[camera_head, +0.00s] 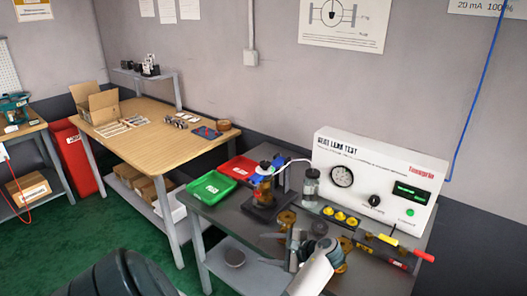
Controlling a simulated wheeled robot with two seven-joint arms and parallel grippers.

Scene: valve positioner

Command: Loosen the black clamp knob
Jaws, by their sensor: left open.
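My left gripper (282,249) is over the front of the grey test bench, its fingers apart and nothing visible between them. Brass-coloured parts (287,217) stand just behind it, and another shows partly behind its wrist. A dark round knob-like piece (319,228) is to the right of the fingers, apart from them; I cannot tell whether it is the clamp knob. My right gripper is not in view.
The white leak test box (378,172) with a gauge and black dial stands at the back of the bench. Green (211,187) and red (239,167) trays sit at the left. Yellow parts and hand tools lie in front of the box. A wooden table (160,142) stands at left.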

